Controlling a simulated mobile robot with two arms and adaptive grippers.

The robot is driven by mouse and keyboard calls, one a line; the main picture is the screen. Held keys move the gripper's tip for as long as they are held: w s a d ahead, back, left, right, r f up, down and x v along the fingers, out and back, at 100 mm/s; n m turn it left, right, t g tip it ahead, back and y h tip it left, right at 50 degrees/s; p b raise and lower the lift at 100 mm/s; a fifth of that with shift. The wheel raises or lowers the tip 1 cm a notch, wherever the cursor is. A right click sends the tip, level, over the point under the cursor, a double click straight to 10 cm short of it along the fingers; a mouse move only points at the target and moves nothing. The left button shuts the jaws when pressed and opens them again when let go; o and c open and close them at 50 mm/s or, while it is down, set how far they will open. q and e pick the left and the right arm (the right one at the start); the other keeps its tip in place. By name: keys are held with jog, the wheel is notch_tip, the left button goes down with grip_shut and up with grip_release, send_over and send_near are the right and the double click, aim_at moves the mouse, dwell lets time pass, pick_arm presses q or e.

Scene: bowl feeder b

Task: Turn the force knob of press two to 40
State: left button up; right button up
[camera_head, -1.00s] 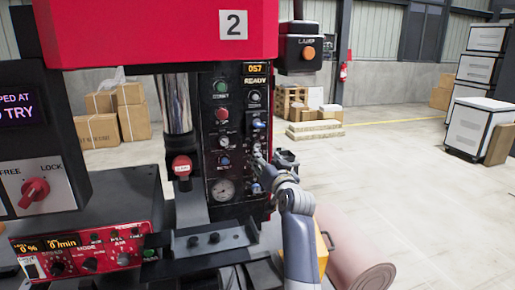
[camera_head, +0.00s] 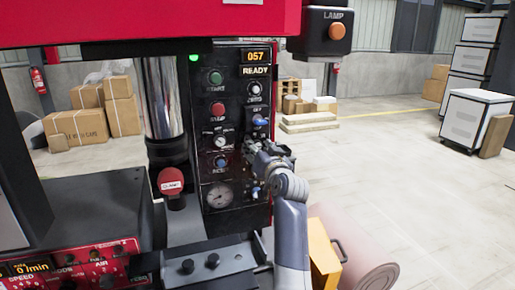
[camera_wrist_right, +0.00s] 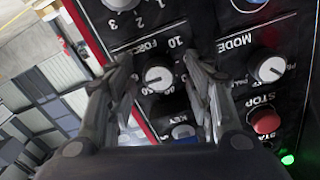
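The press panel (camera_head: 235,110) is black and stands under the red press head, with a display (camera_head: 256,57) reading 057 above the word READY. In the right wrist view the force knob (camera_wrist_right: 158,77) is a round dark knob with a white face, and its FORCE label appears upside down. My right gripper (camera_wrist_right: 160,78) is open, with one finger on each side of the knob; whether they touch it cannot be told. In the head view my right gripper (camera_head: 254,149) is at the panel's right column and hides the force knob. My left gripper is not in view.
Close by are a mode knob (camera_wrist_right: 268,66), a red stop button (camera_wrist_right: 264,120) and a blue key switch (camera_wrist_right: 183,131). A red knob (camera_head: 171,181) and a gauge (camera_head: 219,196) are to the left. The lamp box (camera_head: 332,32) hangs at upper right.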

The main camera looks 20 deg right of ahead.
jog(key=c, duration=0.9)
jog(key=shift+n, duration=0.5)
jog(key=n+p, duration=0.1)
jog(key=n, duration=0.2)
jog(key=shift+n+p, duration=0.3)
jog(key=shift+n, duration=0.7)
jog(key=n+p, duration=0.2)
jog(key=n, duration=0.4)
jog(key=shift+d+n+p, duration=0.1)
jog(key=shift+n+p, duration=0.2)
pick_arm(q)
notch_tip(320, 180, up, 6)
jog(key=p, duration=0.2)
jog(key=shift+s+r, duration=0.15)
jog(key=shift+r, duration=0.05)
pick_arm(e)
jog(key=n, duration=0.5)
jog(key=shift+y, duration=0.3)
jog(key=shift+n, duration=0.4)
